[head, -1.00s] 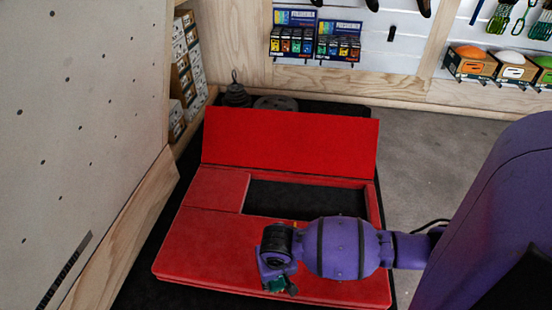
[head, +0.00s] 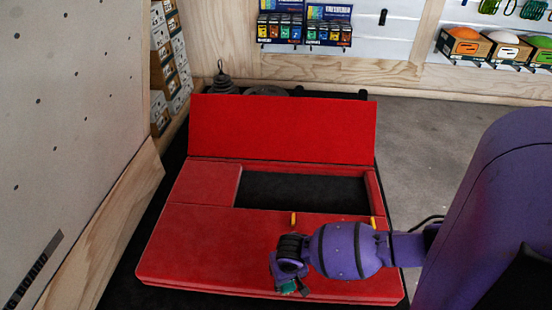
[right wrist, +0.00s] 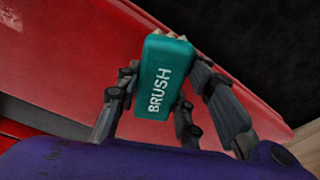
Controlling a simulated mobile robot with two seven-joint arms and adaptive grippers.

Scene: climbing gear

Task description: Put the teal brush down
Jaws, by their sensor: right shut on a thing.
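The teal brush (right wrist: 165,78), marked BRUSH in white, is between the fingers of my right gripper (right wrist: 163,90) in the right wrist view. The fingers are shut on it, with pale bristles showing at its far end. In the head view only a small teal patch of the brush (head: 287,287) shows below the purple wrist, over the front part of the red pad (head: 200,245). I cannot tell from these views how high above the pad it is. My left gripper is not in view.
The red pad has a dark rectangular opening (head: 300,190) and a raised red flap (head: 280,128) behind it. Its front left is clear. A wooden-edged wall panel (head: 75,90) stands at left. Boxes with coloured domes (head: 465,45) sit on the back wall at right.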

